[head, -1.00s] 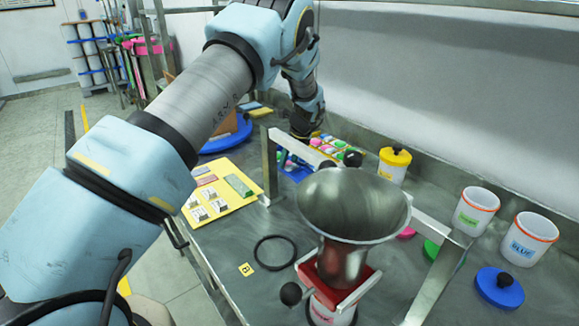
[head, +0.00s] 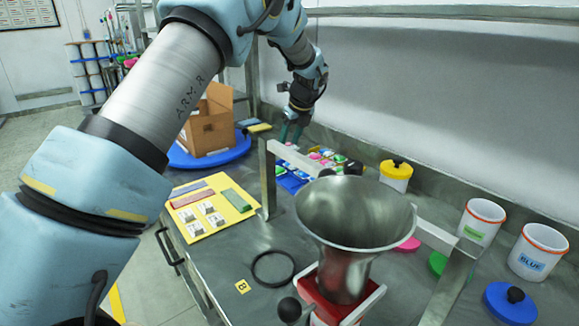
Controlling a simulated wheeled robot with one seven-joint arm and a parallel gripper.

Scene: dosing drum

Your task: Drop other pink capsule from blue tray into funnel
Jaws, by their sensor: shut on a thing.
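The steel funnel (head: 352,262) stands upright in a red and white holder, its wide mouth facing up. The blue tray (head: 291,184) lies behind it, partly hidden by the metal frame; pink, green and white capsules show in and around its compartments. My gripper (head: 290,138) points down above the back left of the tray, clear of the funnel. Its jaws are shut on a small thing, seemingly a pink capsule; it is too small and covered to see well.
A metal frame (head: 268,180) stands between tray and funnel. A yellow-lidded jar (head: 396,178) is behind right. Open white tubs, green (head: 478,222) and blue (head: 538,255), stand at right. A yellow board (head: 208,208) and black ring (head: 273,268) lie at left.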

